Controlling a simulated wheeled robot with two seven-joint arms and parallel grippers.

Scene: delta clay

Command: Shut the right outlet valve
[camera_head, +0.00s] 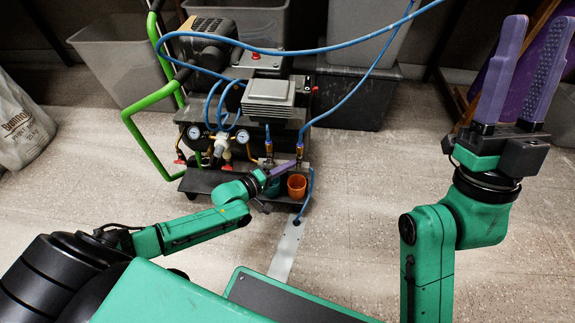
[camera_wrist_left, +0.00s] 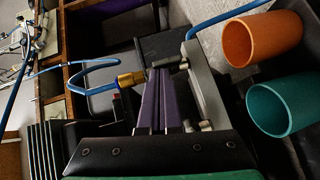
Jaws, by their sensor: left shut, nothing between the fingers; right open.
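The compressor (camera_head: 270,95) stands on a cart with green handles. Two brass outlet fittings are on its front right: a left one (camera_head: 268,148) and the right outlet valve (camera_head: 299,148), with a blue hose rising from it. My left gripper (camera_head: 297,160) is at the right valve, its fingers shut with nothing between them. In the left wrist view the purple fingertips (camera_wrist_left: 158,72) are close beside a brass fitting (camera_wrist_left: 130,79) with a blue hose; I cannot tell whether they touch. The valve's lever position is unclear. My right gripper (camera_head: 522,70) is open, raised and empty, away from the cart.
An orange cup (camera_head: 296,187) sits on the cart's front tray. In the left wrist view the orange cup (camera_wrist_left: 262,40) and a teal cup (camera_wrist_left: 284,104) are right of the fingers. Gauges (camera_head: 243,137) are left of the valves. Grey bins stand behind; floor at right is clear.

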